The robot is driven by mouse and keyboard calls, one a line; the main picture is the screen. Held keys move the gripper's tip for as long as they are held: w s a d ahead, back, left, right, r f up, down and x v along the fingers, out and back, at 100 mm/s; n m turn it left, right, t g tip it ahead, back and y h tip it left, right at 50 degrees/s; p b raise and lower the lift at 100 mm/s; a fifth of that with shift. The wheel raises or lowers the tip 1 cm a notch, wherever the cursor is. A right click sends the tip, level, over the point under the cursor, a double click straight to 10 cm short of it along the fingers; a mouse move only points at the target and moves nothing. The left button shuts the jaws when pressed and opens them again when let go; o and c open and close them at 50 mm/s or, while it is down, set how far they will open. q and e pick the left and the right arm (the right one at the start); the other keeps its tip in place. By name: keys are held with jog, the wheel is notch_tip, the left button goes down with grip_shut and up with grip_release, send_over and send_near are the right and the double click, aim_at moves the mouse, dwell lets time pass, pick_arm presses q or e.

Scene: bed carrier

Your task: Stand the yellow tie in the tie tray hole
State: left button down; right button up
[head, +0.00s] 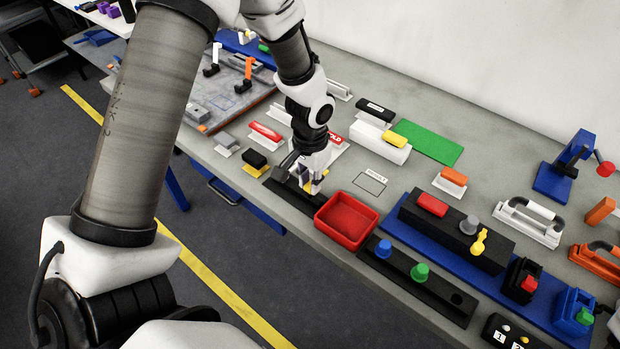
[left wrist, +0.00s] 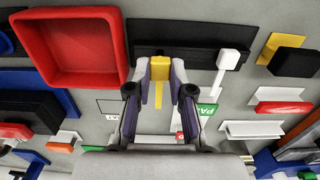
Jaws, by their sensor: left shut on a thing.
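My left gripper (head: 314,178) is shut on the yellow tie (left wrist: 159,69), whose block-like end sits between the fingertips in the left wrist view (left wrist: 159,88). A narrow yellow stem runs from that end between the fingers. The long black tray (head: 290,194) lies under and beside the gripper in the head view, and behind the fingertips in the left wrist view (left wrist: 200,32). A pale tie with a blocky head (left wrist: 228,60) stands at this tray. The fingers and tie cover part of the tray; I see no hole there and cannot tell whether the tie touches it. My right gripper is out of view.
A red bin (head: 346,221) stands close to the right of the gripper. A black tray with blue and green knobs (head: 447,299) lies farther right. A black-topped yellow block (head: 255,160) stands left. Grey table shows around a marked rectangle (head: 369,182).

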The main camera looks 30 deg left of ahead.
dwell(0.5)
pick_arm(q)
jog(key=shift+f+b, duration=0.75)
jog(key=shift+f, duration=0.6)
jog(key=c, duration=1)
grip_release()
jog(key=shift+o, duration=0.2)
notch_tip(320, 180, up, 12)
